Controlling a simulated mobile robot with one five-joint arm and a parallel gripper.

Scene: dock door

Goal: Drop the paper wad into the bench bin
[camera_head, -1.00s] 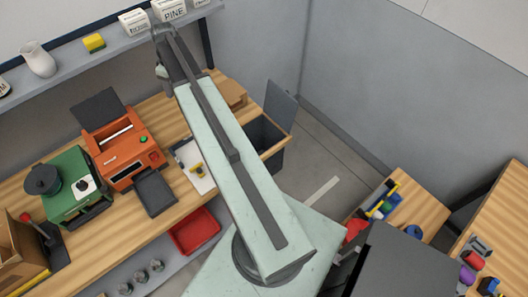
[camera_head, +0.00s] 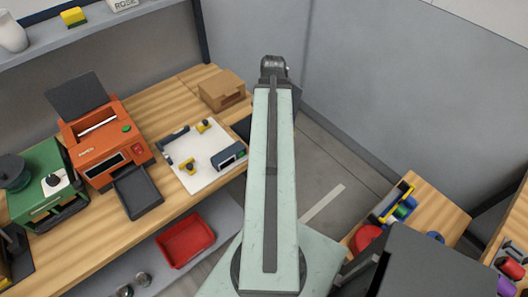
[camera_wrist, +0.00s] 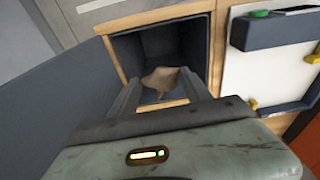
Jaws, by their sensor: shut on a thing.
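In the wrist view, the beige crumpled paper wad (camera_wrist: 161,77) sits between the two fingers of my gripper (camera_wrist: 158,84), which is shut on it. The wad shows against the opening of the dark grey bench bin (camera_wrist: 190,38); its exact height relative to the rim cannot be told. The bin's lid (camera_wrist: 50,105) stands open at the left of the wrist view. In the head view, my arm hides the wad, the gripper and most of the bin; a dark part of the bin (camera_head: 243,127) shows left of the arm.
A white board with small tools (camera_head: 205,165) lies on the bench beside the bin. A cardboard box (camera_head: 222,90) stands behind it. An orange printer (camera_head: 105,145) and a green machine (camera_head: 45,185) stand further left. A grey wall rises behind the bin.

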